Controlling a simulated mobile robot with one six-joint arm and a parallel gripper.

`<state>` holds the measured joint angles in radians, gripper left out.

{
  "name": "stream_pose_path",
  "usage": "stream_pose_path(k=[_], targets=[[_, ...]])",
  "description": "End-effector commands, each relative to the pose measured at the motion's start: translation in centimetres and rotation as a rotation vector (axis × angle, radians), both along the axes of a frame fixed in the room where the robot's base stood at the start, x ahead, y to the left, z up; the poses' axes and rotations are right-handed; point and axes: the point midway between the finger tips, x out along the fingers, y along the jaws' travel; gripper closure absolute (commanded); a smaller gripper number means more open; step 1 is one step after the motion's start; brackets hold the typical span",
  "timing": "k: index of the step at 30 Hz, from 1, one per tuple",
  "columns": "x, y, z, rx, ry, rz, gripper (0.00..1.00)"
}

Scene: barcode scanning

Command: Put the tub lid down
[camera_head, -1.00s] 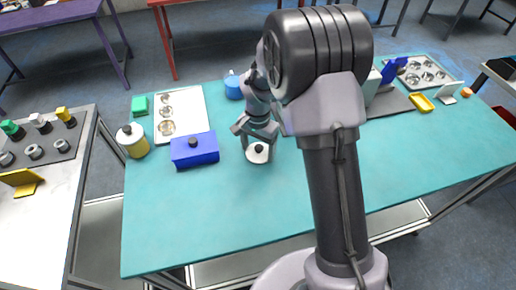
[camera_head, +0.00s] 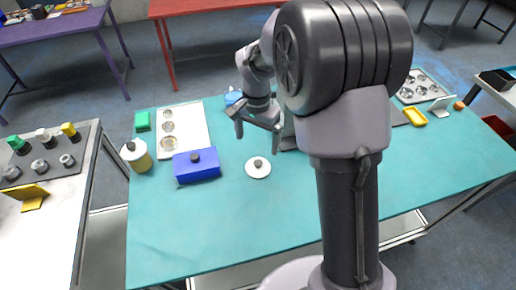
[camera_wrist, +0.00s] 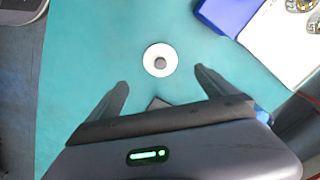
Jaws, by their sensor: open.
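The tub lid (camera_head: 258,167) is a white disc with a dark knob. It lies flat on the teal table, right of the blue box. In the wrist view the lid (camera_wrist: 160,61) shows beyond my fingertips, with bare table around it. My gripper (camera_head: 258,132) is open and empty above the table, behind the lid and apart from it. In the wrist view my gripper's fingers (camera_wrist: 161,78) are spread wide with nothing between them.
A blue lidded box (camera_head: 197,167) stands left of the lid. A cream tub with a white lid (camera_head: 136,156), a green block (camera_head: 142,121) and a white tray (camera_head: 190,113) with round wells are farther left. The front of the teal table (camera_head: 200,230) is clear.

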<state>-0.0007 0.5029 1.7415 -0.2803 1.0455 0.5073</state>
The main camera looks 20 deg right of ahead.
Motion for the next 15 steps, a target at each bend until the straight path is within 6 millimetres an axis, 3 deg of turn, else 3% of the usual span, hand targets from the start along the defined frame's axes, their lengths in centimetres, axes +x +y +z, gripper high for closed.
stream_pose_path(k=[2,4,6,9,12,15], targets=[[-1.0,0.2,2.6,0.010,-0.034,0.019,0.04],[-3.3,0.6,6.5,0.026,-0.098,0.062,0.04],[-7.1,1.3,10.6,0.047,-0.180,0.124,0.04],[-13.3,2.2,14.7,0.065,-0.305,0.218,0.04],[-18.6,2.9,16.2,0.070,-0.414,0.300,0.04],[-22.1,3.5,16.2,0.069,-0.491,0.359,0.04]])
